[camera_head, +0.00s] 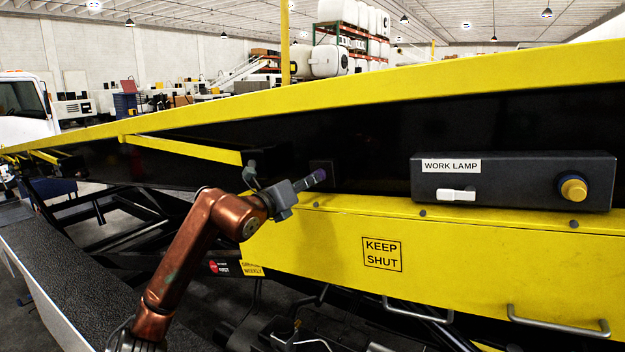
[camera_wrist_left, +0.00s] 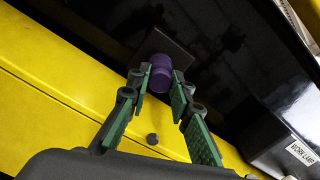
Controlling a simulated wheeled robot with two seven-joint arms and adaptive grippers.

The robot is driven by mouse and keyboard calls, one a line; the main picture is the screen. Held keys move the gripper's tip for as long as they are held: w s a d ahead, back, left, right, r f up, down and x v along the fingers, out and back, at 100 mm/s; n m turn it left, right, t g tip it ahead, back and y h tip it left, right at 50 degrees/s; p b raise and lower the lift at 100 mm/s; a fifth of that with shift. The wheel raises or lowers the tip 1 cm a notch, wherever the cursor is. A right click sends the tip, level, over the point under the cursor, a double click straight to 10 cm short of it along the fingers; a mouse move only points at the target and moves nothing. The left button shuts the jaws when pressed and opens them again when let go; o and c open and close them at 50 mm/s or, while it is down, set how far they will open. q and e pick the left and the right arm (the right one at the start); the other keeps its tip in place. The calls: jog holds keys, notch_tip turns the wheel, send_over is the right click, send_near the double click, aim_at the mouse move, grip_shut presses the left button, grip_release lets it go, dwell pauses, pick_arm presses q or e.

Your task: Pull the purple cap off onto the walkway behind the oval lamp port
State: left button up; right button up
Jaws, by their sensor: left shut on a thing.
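The purple cap (camera_wrist_left: 160,75) sits between the fingertips of my left gripper (camera_wrist_left: 159,88) in the left wrist view, with a green-padded finger on each side. In the head view the cap (camera_head: 317,178) shows at the tip of my left gripper (camera_head: 306,183), which is shut on it. A dark square plate (camera_wrist_left: 170,48) lies directly behind the cap on the black side wall. I cannot tell whether the cap touches the plate, and the port's shape is hidden. My right gripper is not in view.
A grey work lamp box (camera_head: 513,182) with a white switch and yellow knob is at the right. A yellow ledge (camera_head: 350,215) runs below the gripper. A dark textured surface (camera_head: 85,290), possibly the walkway, lies at lower left. Metal handles (camera_head: 558,325) stick out below.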

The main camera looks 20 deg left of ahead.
pick_arm(q)
grip_shut()
jog(key=shift+s, duration=0.1)
jog(key=shift+s+a+b, duration=0.1)
jog(key=shift+s+b, duration=0.3)
jog(key=shift+b, duration=0.1)
jog(key=shift+s, duration=0.15)
dwell(0.7)
jog(key=s+b, duration=0.1)
jog(key=s, duration=0.1)
jog(key=s+b, duration=0.1)
jog(key=shift+a+b, duration=0.25)
jog(key=shift+b, duration=0.1)
